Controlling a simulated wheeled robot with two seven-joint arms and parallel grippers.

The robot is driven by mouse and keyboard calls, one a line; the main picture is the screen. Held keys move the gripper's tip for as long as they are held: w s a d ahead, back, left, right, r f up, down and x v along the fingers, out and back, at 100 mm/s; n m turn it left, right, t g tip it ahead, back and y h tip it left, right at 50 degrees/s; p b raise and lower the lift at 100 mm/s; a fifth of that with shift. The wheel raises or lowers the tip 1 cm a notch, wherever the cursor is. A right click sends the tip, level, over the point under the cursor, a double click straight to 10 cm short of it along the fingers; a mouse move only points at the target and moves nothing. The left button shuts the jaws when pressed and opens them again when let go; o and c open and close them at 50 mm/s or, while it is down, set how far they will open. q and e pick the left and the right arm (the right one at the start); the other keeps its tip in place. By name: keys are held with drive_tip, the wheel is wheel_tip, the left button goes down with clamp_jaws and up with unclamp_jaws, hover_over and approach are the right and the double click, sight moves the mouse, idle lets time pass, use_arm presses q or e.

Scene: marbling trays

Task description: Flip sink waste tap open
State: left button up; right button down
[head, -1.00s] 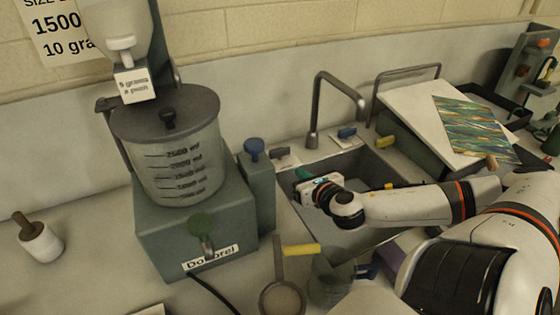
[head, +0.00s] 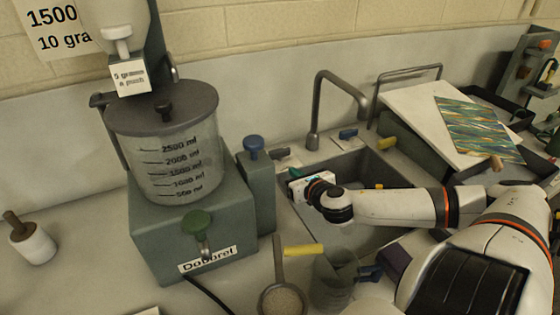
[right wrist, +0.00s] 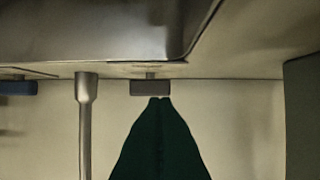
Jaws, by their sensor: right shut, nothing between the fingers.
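The sink (head: 350,172) is a grey basin with a bent spout (head: 316,105) behind it. A small grey tap handle (head: 280,152) sits at the basin's back-left corner. In the right wrist view this grey handle (right wrist: 150,88) is level, just ahead of my fingertips. My right gripper (head: 294,172) is shut and empty over the sink's left side. Its dark green fingers (right wrist: 158,99) point at the grey handle; contact cannot be told. My left gripper is out of view.
A green dispenser base (head: 165,243) with a measuring vessel (head: 165,140) stands left of the sink. A sloped board (head: 425,105) with a marbled sheet (head: 475,128) is at the right. A strainer (head: 283,300) and a jug (head: 335,278) stand in front.

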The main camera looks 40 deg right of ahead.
sight(275, 155)
use_arm(q)
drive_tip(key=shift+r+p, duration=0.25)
drive_tip(key=shift+p, duration=0.05)
use_arm(e)
drive_tip(key=x, duration=0.6)
drive_tip(key=r+x, duration=0.1)
drive_tip(key=x, duration=0.3)
drive_tip(key=shift+w+r, duration=0.1)
drive_tip(key=shift+w, duration=0.1)
